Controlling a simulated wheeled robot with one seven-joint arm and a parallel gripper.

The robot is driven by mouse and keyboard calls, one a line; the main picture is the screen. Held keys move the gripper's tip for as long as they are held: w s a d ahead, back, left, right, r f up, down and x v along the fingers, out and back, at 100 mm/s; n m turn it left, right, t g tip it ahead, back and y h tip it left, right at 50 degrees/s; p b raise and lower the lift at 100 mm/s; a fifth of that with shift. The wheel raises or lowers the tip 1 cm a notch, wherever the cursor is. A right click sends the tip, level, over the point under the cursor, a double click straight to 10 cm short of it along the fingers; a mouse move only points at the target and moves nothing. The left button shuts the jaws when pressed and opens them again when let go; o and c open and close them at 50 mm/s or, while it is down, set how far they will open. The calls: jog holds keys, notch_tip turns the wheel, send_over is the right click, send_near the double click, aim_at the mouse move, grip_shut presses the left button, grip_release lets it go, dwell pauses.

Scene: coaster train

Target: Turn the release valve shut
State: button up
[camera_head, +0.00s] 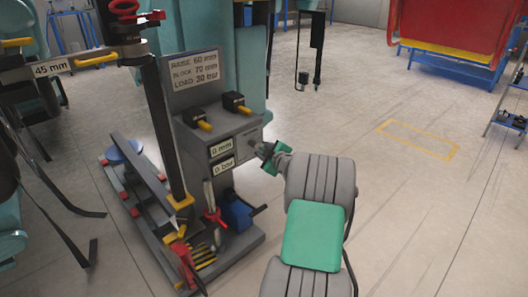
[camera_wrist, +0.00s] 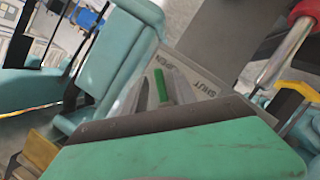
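A plate lettered OPEN and SHUT (camera_wrist: 203,84) shows in the wrist view, partly covered by my gripper. In the head view a matching pale panel (camera_head: 243,139) is on the grey pump box (camera_head: 215,130), at its right side. My gripper (camera_head: 262,150) reaches this panel from the right.
Two black blocks with yellow levers (camera_head: 204,125) sit on the box top. A lever with a red collar (camera_head: 213,214) and a blue part (camera_head: 238,213) stand below my gripper. A dark post (camera_head: 165,130) rises left of the box.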

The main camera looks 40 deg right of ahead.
jog(key=shift+c, duration=0.3)
grip_shut()
